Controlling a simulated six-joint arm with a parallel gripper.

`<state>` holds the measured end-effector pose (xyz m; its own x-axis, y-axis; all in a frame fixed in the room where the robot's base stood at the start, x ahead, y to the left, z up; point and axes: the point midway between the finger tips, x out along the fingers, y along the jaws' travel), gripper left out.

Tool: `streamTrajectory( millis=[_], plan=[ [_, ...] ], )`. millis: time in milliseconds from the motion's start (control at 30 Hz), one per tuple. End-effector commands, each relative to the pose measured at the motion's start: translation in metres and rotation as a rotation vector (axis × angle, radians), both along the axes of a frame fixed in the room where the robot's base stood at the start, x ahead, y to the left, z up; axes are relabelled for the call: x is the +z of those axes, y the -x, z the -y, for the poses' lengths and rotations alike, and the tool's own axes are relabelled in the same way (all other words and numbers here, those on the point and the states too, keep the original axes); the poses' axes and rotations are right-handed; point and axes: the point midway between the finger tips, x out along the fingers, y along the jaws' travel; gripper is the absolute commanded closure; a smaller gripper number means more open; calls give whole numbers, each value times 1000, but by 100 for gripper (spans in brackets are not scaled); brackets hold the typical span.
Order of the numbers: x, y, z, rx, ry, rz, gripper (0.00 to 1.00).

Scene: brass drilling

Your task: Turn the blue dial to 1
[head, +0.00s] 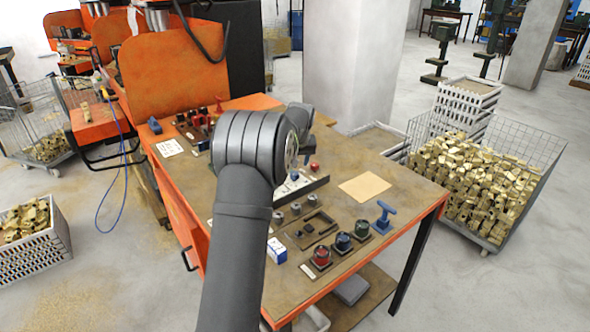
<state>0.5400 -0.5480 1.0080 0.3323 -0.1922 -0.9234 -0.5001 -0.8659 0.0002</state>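A blue dial (362,229) sits on a dark square base at the right end of a row of three on the table. A dark teal dial (343,242) and a red dial (321,256) stand to its left. The blue dial's markings and setting are too small to read. The dark end of my arm (306,150) shows behind its big joint, over the table behind and left of the dials, apart from them. I cannot make out gripper fingers there; my arm hides much of that area.
The table (400,193) also holds a blue T-shaped handle (383,216), a blue-and-white box (277,250), a tan sheet (365,187) and a shallow tray (311,229). A wire cage of brass pieces (474,180) stands to the right. More knobs (195,124) are at the back left.

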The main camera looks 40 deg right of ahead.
Motion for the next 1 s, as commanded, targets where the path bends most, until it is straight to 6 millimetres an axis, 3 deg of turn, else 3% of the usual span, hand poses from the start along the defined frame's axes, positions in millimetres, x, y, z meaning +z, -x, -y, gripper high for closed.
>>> streamTrajectory(
  millis=[200, 433, 633, 1000],
  plan=[
    [52, 19, -10, 0, 2, 2, 49],
    [88, 31, -18, 0, 1, 1, 49],
    [100, 36, -21, 0, -1, -1, 49],
    [99, 36, -21, 0, -1, -1, 49]
  ],
)
